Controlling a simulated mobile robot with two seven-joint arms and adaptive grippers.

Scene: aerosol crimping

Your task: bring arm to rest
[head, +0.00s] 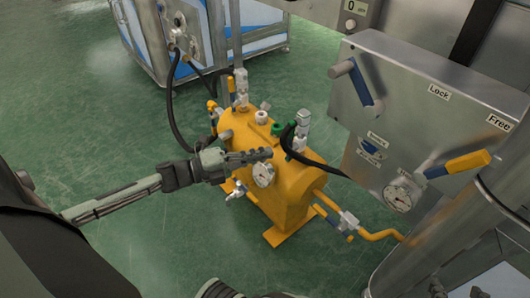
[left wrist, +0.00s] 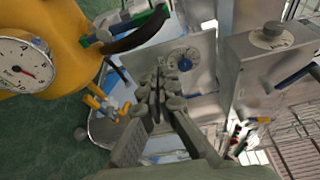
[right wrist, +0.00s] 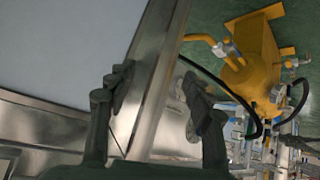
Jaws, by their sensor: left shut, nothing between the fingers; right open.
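My left gripper (head: 262,155) is shut and empty. In the head view it hangs in front of the yellow tank (head: 285,185), near its pressure gauge (head: 263,174); I cannot tell whether it touches. In the left wrist view its fingers (left wrist: 158,95) are together, with the yellow tank (left wrist: 60,30) at the upper left. My right gripper (right wrist: 155,100) is open with nothing between its fingers, close to a steel panel edge. In the head view only a dark part of the right arm shows at the bottom edge.
A steel panel (head: 400,110) with Lock and Free labels, a blue-handled lever (head: 357,80) and a yellow-handled lever (head: 458,165) stands at the right. Black hoses (head: 170,110) run to a blue and white cabinet (head: 250,25). Green floor (head: 80,120) is clear at the left.

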